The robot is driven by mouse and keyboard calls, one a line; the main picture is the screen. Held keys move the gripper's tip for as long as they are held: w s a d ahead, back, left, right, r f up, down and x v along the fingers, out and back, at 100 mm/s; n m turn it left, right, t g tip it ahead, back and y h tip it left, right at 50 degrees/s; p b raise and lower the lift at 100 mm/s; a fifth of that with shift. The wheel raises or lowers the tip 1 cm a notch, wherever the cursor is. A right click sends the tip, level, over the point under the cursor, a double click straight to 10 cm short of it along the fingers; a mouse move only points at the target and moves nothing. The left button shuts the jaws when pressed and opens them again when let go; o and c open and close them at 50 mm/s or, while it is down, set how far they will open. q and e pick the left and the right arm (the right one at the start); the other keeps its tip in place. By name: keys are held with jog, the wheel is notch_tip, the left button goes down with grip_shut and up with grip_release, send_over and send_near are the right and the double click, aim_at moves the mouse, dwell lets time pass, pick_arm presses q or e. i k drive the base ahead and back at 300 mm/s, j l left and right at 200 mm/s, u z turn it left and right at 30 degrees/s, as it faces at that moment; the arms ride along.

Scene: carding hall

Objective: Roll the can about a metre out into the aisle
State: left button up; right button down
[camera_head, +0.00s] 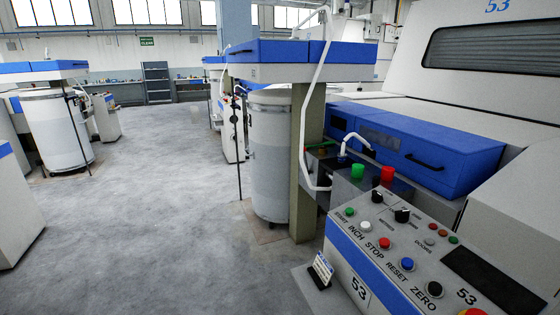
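A tall white cylindrical can (270,165) stands upright on the floor under the blue-topped coiler head (285,58) of machine 53, at the middle of the view. The beige post (307,165) and a white tube hide part of its right side. A second, similar can (57,135) stands at the left under another blue-topped head; I cannot tell from the picture alone which can the task means. Neither of my grippers shows in this view.
The grey aisle floor (150,225) is clear left of the middle can. A thin dark pole (236,150) stands close to that can's left. Machine 53's control panel (400,250) fills the lower right. A white cabinet (15,215) stands at the left edge.

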aim_at(268, 111)
jog(key=i+j+u, duration=0.1)
jog(key=i+j, duration=0.2)
jog(key=i, duration=0.15)
jog(key=i+j, duration=0.25)
jog(key=i, duration=0.2)
jog(key=i+j+u, duration=0.15)
jog(key=i+j, duration=0.15)
jog(key=i, duration=0.15)
jog(key=i+j, duration=0.2)
jog(key=i, duration=0.25)
jog(key=i+j+u, duration=0.15)
jog(key=i, duration=0.35)
